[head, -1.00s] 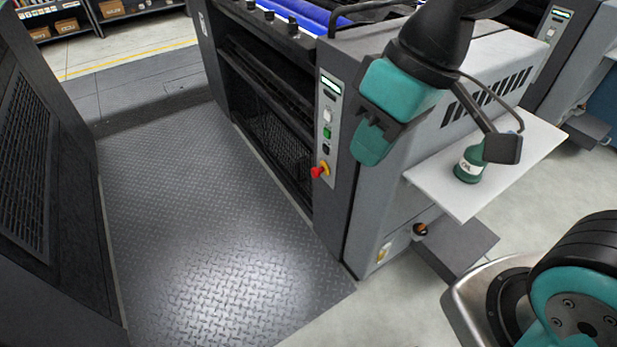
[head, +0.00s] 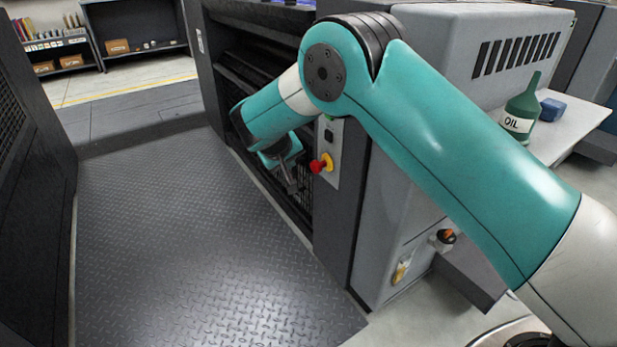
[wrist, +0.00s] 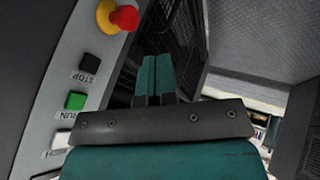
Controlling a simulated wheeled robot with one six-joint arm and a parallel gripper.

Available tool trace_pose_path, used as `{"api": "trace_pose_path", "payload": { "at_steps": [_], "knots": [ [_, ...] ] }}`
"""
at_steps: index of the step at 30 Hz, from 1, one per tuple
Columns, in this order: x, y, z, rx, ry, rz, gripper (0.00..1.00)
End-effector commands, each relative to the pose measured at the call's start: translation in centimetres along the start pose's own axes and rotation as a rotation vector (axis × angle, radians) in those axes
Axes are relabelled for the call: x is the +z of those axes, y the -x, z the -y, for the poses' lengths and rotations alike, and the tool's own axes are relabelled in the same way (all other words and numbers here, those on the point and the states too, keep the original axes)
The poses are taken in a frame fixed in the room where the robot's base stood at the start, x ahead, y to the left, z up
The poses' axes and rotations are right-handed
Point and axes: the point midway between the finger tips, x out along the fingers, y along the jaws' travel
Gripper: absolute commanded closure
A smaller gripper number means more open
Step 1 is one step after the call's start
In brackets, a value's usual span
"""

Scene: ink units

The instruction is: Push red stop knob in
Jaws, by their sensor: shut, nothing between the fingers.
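The red stop knob (head: 317,166) sticks out of a yellow collar (head: 328,161) low on the grey control panel (head: 329,184) of the press. In the wrist view the red knob (wrist: 125,17) is at the top, left of my fingertips, with its yellow collar (wrist: 105,14) beside it. My gripper (head: 291,187) is shut and empty, its teal fingers together in the wrist view (wrist: 151,60). In the head view it is left of the knob, in front of the press's dark opening. Fingers and knob look apart.
A black STOP button (wrist: 89,63), a green RUN button (wrist: 75,100) and a white button (wrist: 62,139) sit along the same panel. An oil bottle (head: 520,112) and a blue object (head: 552,109) stand on the side shelf (head: 569,133). The tread-plate floor (head: 190,235) is clear.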

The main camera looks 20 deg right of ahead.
Motion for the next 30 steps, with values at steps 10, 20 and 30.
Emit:
{"api": "trace_pose_path", "payload": {
  "at_steps": [10, 20, 30],
  "knots": [
    [0.0, -0.5, 0.0, -0.002, 0.0, 0.001, 1.0],
    [0.2, -6.7, 0.1, -0.002, -0.001, 0.002, 1.0],
    [0.0, -11.2, -2.3, -0.002, -0.002, 0.001, 1.0]
  ]
}}
